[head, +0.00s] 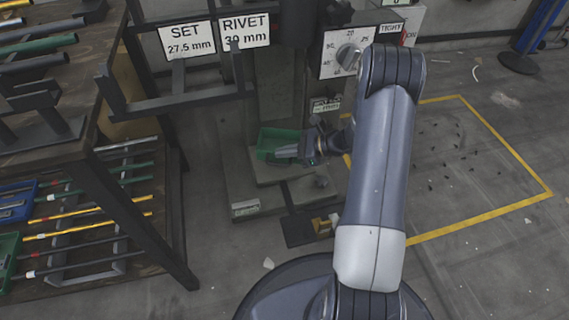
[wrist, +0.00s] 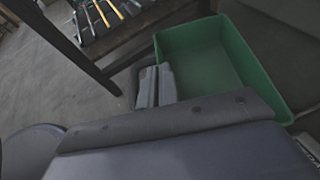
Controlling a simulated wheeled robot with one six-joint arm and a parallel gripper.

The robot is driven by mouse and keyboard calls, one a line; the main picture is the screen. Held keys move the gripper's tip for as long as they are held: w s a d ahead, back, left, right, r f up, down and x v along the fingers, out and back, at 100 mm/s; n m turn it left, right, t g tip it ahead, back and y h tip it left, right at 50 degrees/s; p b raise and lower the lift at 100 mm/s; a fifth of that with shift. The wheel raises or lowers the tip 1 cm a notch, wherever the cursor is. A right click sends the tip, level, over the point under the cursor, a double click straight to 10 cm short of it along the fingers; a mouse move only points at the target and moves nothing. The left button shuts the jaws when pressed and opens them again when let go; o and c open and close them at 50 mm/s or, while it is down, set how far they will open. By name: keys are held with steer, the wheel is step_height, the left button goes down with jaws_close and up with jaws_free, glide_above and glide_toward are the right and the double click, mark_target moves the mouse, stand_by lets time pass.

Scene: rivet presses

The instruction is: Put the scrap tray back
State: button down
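The scrap tray (head: 282,136) is a green, open-topped box, at the foot of the rivet press (head: 280,90) in the head view. In the wrist view the scrap tray (wrist: 210,65) fills the upper middle, and the part of its inside that shows looks empty. My gripper (head: 287,152) is at the tray's near side. Whether the tray's bottom touches the press base is hidden.
The press base (head: 243,208) carries a small label, and a dark pedal (head: 298,228) lies in front. A rack (head: 75,150) with coloured rods stands at left. A yellow-outlined floor area (head: 470,175) with dark bits lies at right.

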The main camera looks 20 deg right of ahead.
mark_target(283, 161)
step_height(283, 161, down, 4)
steer(key=shift+f+b, duration=0.1)
steer(key=shift+b, duration=1.1)
steer(key=shift+w+f+b, duration=0.2)
steer(key=shift+f+b, duration=0.1)
steer(key=shift+b, duration=0.1)
steer(key=shift+f, duration=0.1)
steer(key=c, duration=1.7)
jaws_free()
steer(key=shift+s+d+r+p, duration=0.1)
steer(key=shift+d+r+p, duration=0.15)
steer(key=shift+r+p, duration=0.1)
steer(key=p+v, duration=0.4)
steer(key=v, duration=0.7)
steer(key=shift+d+r, duration=0.1)
steer(key=shift+d, duration=0.1)
steer(key=shift+a, duration=0.1)
